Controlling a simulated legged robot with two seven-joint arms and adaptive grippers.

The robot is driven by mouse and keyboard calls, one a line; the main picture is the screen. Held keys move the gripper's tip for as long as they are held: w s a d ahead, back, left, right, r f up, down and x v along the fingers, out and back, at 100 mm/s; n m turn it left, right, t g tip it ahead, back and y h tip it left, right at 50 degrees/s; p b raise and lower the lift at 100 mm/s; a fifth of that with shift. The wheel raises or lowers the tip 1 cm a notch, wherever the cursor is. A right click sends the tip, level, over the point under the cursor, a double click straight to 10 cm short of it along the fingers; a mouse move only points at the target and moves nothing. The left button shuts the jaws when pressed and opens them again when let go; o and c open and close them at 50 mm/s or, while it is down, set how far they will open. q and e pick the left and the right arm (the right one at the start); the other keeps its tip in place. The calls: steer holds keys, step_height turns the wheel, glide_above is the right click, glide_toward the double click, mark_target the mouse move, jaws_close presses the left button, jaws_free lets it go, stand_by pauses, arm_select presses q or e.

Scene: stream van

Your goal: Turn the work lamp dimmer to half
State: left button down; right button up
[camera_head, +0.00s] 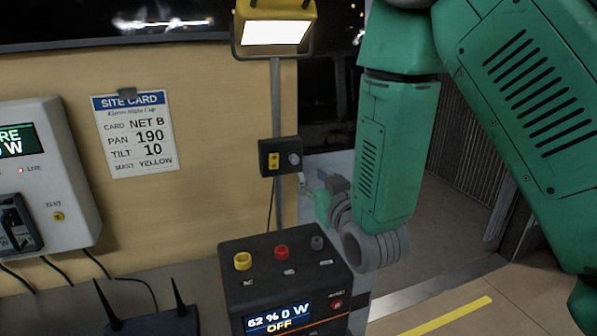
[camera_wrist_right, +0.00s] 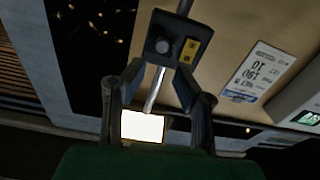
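The yellow work lamp (camera_head: 275,32) is lit on a grey pole (camera_head: 276,100). Its dark dimmer box (camera_head: 267,168) on the pole carries a grey knob (camera_head: 294,158) and a yellow switch (camera_head: 273,160). My right gripper (camera_head: 326,188) is to the right of and a little below the box, partly hidden by its own wrist. In the right wrist view the picture is turned over; the open fingers (camera_wrist_right: 158,82) are empty and point toward the dimmer box (camera_wrist_right: 160,28), with the knob (camera_wrist_right: 162,46) seen ahead between them. The knob's exact setting is too small to read. My left gripper is out of view.
A dark power unit (camera_head: 240,278) below has several knobs and a display reading "62 % 0 W OFF". A site card (camera_head: 135,135) and a white panel (camera_head: 50,150) are on the wall at left. A router with antennas (camera_head: 150,322) is at the bottom.

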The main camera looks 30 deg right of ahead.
mark_target(295, 161)
steer(key=x, duration=0.5)
steer(key=p+x, duration=0.1)
steer(key=x, duration=0.1)
steer(key=shift+w+a+r, duration=0.15)
steer(key=shift+w+a, duration=0.2)
steer(key=shift+w, duration=0.1)
steer(key=shift+w+d+f, duration=0.2)
steer(key=shift+w+d, duration=0.3)
steer(key=shift+d, duration=0.05)
steer(key=shift+a, duration=0.2)
steer(key=c, duration=0.6)
steer(key=shift+a+r, duration=0.1)
